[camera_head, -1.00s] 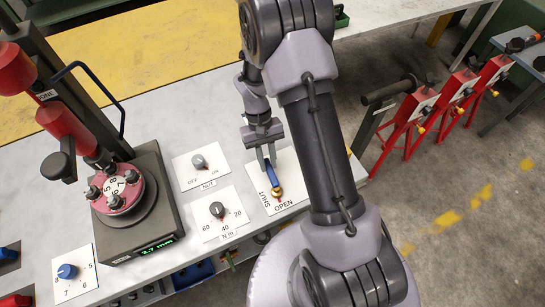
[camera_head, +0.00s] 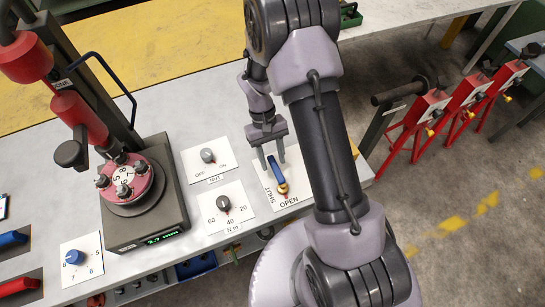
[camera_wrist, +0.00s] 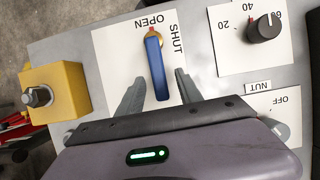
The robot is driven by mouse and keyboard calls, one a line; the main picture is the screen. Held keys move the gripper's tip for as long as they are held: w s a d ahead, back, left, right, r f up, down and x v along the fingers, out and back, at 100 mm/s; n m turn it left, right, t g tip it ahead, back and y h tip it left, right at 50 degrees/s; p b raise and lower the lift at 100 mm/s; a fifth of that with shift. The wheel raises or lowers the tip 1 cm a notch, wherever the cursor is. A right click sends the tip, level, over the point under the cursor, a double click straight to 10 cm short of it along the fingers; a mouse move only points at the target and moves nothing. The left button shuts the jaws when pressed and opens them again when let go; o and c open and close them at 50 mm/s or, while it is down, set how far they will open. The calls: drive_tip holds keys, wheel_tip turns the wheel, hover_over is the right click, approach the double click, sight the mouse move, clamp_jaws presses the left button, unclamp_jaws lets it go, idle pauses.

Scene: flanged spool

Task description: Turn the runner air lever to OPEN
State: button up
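The runner air lever is a blue handle (camera_head: 276,173) on a brass pivot (camera_head: 282,188), mounted on a white plate (camera_head: 297,190) marked SHUT and OPEN. In the head view the handle points up from the pivot, with SHUT at left and OPEN below. In the wrist view the handle (camera_wrist: 156,70) runs down from the pivot, and a small red mark (camera_wrist: 152,31) sits at the pivot's OPEN side. My gripper (camera_wrist: 160,90) is open, with a finger on each side of the handle's free end and visible gaps between. It also shows in the head view (camera_head: 272,160).
A dial marked 20, 40, 60 (camera_head: 223,203) and an OFF/ON NUT switch (camera_head: 208,155) lie left of the lever. A yellow block with a bolt (camera_wrist: 55,92) is at left in the wrist view. Red stands (camera_head: 415,130) are on the floor at right.

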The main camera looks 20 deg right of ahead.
drive_tip(key=p+v, duration=0.4)
drive_tip(key=v, duration=1.3)
drive_tip(key=shift+r, duration=0.15)
drive_tip(key=shift+w, duration=0.1)
